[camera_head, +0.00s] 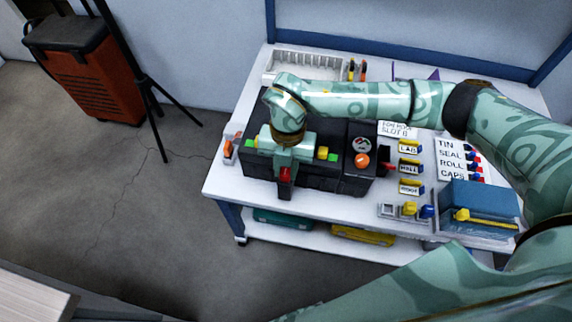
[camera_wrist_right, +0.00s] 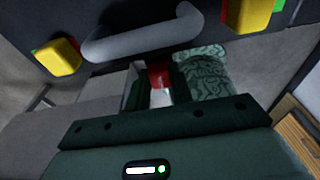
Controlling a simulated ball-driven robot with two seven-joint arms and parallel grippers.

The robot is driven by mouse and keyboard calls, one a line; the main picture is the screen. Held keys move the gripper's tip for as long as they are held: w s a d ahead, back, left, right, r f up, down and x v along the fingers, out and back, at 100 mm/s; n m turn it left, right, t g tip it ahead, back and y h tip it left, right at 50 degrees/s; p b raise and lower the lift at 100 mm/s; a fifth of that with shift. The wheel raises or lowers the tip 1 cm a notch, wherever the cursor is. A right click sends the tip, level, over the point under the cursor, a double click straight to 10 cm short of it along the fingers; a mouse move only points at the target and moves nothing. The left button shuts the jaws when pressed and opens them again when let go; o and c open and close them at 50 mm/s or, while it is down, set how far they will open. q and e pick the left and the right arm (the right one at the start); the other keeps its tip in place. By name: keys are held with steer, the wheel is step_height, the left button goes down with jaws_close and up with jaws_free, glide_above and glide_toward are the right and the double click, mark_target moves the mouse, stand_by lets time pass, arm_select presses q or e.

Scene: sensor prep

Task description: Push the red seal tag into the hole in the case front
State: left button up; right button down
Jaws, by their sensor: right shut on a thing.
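The black case (camera_head: 350,186) stands on the white table, with yellow and green parts on its top. My right gripper (camera_head: 286,180) is over its front side, pointing down, shut on the red seal tag (camera_head: 286,174). In the right wrist view the red tag (camera_wrist_right: 159,77) shows between the two fingers of the gripper (camera_wrist_right: 160,88). The case (camera_wrist_right: 195,17) is at the top of that view, with a grey handle (camera_wrist_right: 140,36) and yellow latches. I cannot make out the hole in the case front, nor whether the tag touches the case. My left gripper is not in view.
On the white table (camera_head: 222,183), labelled small bins (camera_head: 410,168) and a blue box (camera_head: 478,205) are right of the case. A white rack (camera_head: 300,63) stands behind. My right arm spans above the table. A black stand and orange case (camera_head: 78,75) are at left; the floor between is clear.

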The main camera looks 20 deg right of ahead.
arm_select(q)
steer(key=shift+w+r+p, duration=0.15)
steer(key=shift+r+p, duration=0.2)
arm_select(e)
steer(key=shift+f, duration=0.25)
stand_by(0.8)
steer(key=c, duration=0.9)
jaws_free()
step_height(320, 180, up, 7)
steer(key=p, duration=0.6)
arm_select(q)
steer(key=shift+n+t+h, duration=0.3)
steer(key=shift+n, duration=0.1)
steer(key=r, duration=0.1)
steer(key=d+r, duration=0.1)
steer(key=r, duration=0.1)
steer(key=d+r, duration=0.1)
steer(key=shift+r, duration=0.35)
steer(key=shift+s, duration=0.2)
arm_select(e)
steer(key=shift+f, duration=0.1)
